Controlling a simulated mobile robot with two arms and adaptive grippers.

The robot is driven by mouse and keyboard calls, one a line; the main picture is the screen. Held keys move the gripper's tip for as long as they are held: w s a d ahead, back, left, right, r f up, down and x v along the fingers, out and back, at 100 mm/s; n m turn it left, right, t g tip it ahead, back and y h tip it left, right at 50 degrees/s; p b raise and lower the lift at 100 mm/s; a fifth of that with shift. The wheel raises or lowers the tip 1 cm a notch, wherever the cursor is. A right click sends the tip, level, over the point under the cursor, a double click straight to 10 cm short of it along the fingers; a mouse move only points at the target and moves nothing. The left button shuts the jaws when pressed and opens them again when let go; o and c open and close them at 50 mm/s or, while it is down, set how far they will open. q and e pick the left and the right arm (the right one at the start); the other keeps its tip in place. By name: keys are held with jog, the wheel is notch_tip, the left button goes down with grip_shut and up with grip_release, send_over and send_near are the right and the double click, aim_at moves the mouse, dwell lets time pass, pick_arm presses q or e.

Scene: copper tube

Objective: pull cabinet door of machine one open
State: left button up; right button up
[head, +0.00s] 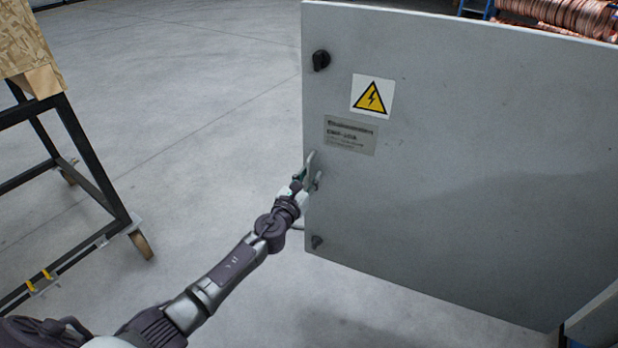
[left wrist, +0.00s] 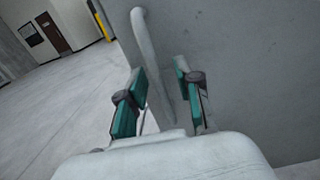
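The grey cabinet door (head: 450,190) fills the right half of the head view and stands swung out, its free edge on the left. It carries a yellow warning sign (head: 372,97), a label plate and a pale bar handle (head: 311,167) near the free edge. My left gripper (head: 304,181) is at this handle. In the left wrist view, the handle (left wrist: 152,62) stands between the two teal fingers of my left gripper (left wrist: 160,80). The fingers are apart, with a small gap showing beside the bar. My right gripper is not in view.
A black metal stand (head: 95,180) on wheels with a wooden board is at the left. Copper coils (head: 565,14) lie behind the door at the top right. A grey edge (head: 598,318) shows at the lower right. The concrete floor between stand and door is clear.

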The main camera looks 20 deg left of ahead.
pick_arm(q)
jog(key=s, duration=1.2)
jog(key=shift+a, duration=0.15)
